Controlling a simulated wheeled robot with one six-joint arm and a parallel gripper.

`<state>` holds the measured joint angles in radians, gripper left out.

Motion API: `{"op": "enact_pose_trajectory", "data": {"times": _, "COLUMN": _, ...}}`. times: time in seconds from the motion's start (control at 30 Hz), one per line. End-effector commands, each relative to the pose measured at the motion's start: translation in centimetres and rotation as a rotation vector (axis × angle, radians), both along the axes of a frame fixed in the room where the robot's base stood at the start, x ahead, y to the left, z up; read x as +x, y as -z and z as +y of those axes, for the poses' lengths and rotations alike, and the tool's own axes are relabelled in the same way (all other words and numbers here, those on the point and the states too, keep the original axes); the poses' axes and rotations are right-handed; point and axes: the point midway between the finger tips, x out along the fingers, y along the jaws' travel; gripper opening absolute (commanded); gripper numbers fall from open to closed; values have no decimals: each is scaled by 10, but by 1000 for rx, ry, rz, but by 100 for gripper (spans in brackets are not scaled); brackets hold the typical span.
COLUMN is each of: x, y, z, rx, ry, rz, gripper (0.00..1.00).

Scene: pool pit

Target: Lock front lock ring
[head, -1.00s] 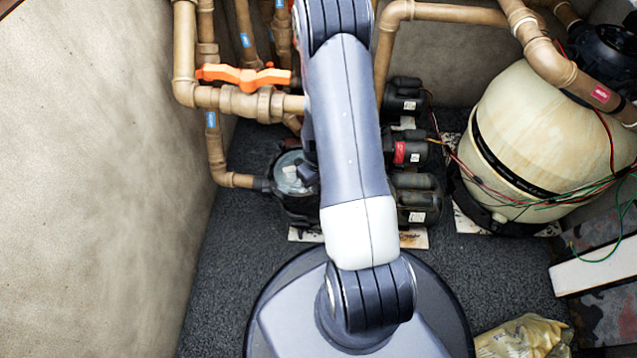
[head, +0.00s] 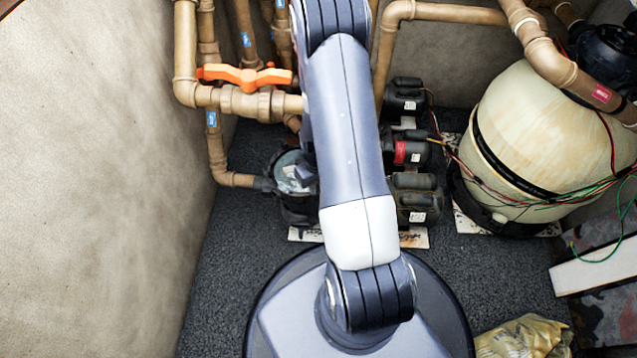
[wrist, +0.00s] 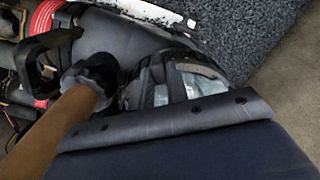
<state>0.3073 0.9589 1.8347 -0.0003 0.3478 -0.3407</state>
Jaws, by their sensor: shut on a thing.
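The front pump's lock ring is a dark ring around a clear, pale lid (head: 290,170), on the pump left of my arm in the head view. My arm covers its right side. In the wrist view the lid (wrist: 195,82) shows near the middle, with the dark ring (wrist: 132,92) around it and dark bars across it. My gripper (wrist: 175,82) is at the lid, shut on the ring. Its grey and navy body fills the bottom of the wrist view and hides the near side of the ring. How the fingertips meet the ring is unclear.
Brown pipes and an orange valve handle (head: 245,77) stand at the back left. Several black pump motors (head: 415,195) lie right of my arm. A large cream filter tank (head: 545,140) with loose wires stands at the right. A yellowish bag (head: 525,338) lies at the bottom right.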

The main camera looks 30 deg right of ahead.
Motion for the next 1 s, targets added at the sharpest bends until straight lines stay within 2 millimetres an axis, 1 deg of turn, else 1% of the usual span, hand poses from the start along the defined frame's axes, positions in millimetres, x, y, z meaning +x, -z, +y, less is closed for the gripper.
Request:
{"op": "enact_pose_trajectory", "data": {"times": 0.47, "x": 2, "y": 0, "z": 23, "rx": 0, "ry": 226, "rz": 0, "gripper": 0}}
{"op": "enact_pose_trajectory", "data": {"times": 1.0, "x": 11, "y": 0, "z": 49, "rx": 0, "ry": 496, "rz": 1, "gripper": 0}}
